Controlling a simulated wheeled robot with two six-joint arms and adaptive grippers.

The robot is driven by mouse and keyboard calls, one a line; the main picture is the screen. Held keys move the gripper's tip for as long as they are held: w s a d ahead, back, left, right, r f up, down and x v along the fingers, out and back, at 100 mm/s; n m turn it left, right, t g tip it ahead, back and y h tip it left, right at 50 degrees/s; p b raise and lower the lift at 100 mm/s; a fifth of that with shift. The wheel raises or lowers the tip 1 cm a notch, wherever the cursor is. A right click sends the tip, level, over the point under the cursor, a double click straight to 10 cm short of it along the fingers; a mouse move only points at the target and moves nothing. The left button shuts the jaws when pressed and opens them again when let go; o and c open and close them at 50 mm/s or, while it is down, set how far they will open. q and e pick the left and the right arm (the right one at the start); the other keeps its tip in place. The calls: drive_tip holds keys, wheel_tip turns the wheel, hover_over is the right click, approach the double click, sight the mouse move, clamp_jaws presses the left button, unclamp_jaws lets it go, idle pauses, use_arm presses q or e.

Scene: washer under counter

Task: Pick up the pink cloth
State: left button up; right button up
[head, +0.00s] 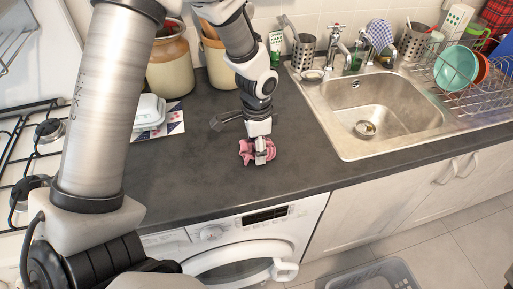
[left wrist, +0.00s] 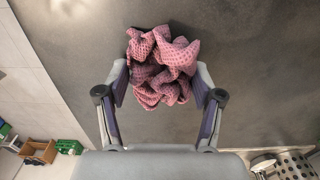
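The pink cloth (head: 247,151) lies crumpled on the dark countertop, above the washer. In the left wrist view the cloth (left wrist: 162,66) sits between and just beyond the fingertips. My left gripper (head: 261,155) points down at the cloth, and its fingers (left wrist: 161,80) are spread on either side of it. The left gripper looks open; whether the fingers touch the cloth is not clear. In the head view the gripper hides part of the cloth. My right gripper does not show in either view.
A metal sink (head: 385,115) is to the right, with a dish rack (head: 465,75) beyond it. A hob (head: 30,150) is at the left. A white dish (head: 149,110) and a large jar (head: 169,68) stand behind. The washer (head: 240,240) is below the counter edge.

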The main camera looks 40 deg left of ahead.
use_arm(q)
drive_tip(key=shift+c, duration=0.4)
drive_tip(key=shift+r, duration=0.25)
wheel_tip(320, 180, up, 10)
drive_tip(key=shift+f, duration=0.25)
